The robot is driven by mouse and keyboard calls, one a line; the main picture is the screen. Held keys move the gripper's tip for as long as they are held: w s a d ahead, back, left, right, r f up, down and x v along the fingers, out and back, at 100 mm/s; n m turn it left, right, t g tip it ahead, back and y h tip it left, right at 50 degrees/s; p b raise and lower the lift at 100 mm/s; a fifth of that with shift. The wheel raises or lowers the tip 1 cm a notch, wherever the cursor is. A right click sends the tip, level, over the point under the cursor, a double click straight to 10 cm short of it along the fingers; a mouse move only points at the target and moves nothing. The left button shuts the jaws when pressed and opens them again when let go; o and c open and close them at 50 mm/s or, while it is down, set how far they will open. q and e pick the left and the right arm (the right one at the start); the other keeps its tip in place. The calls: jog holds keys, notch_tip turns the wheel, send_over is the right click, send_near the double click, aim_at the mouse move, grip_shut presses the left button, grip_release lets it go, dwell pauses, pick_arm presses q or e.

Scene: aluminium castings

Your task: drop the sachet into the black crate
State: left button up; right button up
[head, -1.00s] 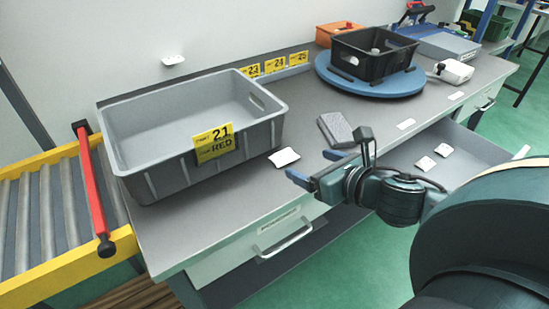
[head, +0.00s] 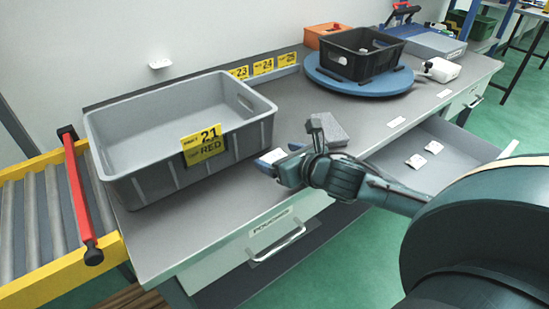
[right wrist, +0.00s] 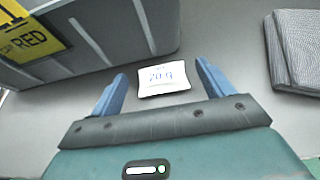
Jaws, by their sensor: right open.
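A small white sachet printed "20 g" (right wrist: 163,76) lies flat on the grey worktop, beside the grey bin. In the head view the sachet (head: 273,156) is partly hidden by my right gripper (head: 281,158). The right gripper is open; in the right wrist view its two blue fingers stand either side of the sachet's near end, and I cannot tell how high they are above the worktop. The black crate (head: 346,66) stands on a round blue turntable (head: 319,78) at the back right, with small items inside. My left gripper is out of view.
A grey bin (head: 150,170) labelled "21 RED" stands left of the gripper. A grey folded cloth-like block (right wrist: 297,50) lies to its right. An open drawer (head: 462,150) holds two white packets. A white device (head: 442,70) sits right of the turntable.

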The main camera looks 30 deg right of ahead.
jog(key=shift+x, duration=1.05)
jog(key=c, duration=1.1)
